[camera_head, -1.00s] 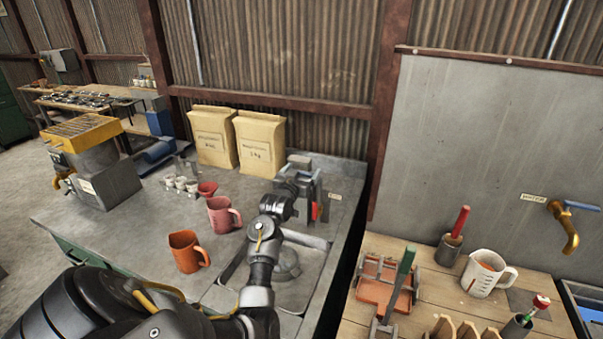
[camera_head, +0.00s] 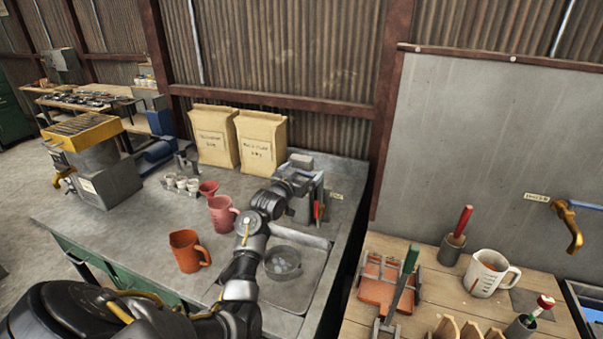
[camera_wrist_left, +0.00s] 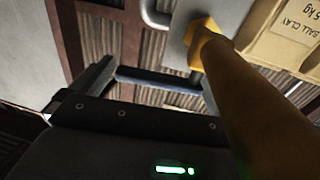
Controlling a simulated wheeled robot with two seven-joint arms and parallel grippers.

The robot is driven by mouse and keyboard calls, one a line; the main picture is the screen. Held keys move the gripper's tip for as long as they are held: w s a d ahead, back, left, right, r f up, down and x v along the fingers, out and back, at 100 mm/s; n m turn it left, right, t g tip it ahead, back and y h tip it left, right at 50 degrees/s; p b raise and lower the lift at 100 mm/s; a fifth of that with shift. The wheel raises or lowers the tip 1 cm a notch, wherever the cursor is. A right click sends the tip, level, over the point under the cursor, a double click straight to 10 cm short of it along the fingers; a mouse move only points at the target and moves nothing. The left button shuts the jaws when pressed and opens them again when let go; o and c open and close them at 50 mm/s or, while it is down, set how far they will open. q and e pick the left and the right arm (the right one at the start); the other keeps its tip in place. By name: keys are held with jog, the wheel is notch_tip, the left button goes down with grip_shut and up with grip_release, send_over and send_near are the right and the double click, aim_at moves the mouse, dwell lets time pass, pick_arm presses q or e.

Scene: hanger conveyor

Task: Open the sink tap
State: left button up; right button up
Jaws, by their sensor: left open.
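The sink (camera_head: 300,291) is set into the grey counter, with a round bowl (camera_head: 283,262) in it. My left gripper (camera_head: 308,194) is at the back of the sink, its fingers hard to make out there. In the left wrist view, the tap's thick brass pipe (camera_wrist_left: 252,95) runs up from the lower right, close to the camera. A blue lever (camera_wrist_left: 160,82) extends left from near it. One dark finger (camera_wrist_left: 92,88) of the open gripper is near the lever's left end; contact cannot be told. In the head view the gripper and wrist hide the sink tap.
Two clay bags (camera_head: 262,143) stand behind the counter sink. A pink jug (camera_head: 221,216) and orange jug (camera_head: 186,252) stand left of it. A separate brass wall tap (camera_head: 571,228) with blue lever is at right, above a wooden table (camera_head: 425,262) with tools.

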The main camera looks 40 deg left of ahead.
pick_arm(q)
jog(key=shift+s+f, duration=0.15)
jog(key=shift+s, duration=0.3)
jog(key=s+d+b, duration=0.1)
jog(key=s+b, duration=0.2)
jog(key=s, duration=0.7)
jog(key=shift+d, duration=0.15)
jog(key=shift+w, duration=0.1)
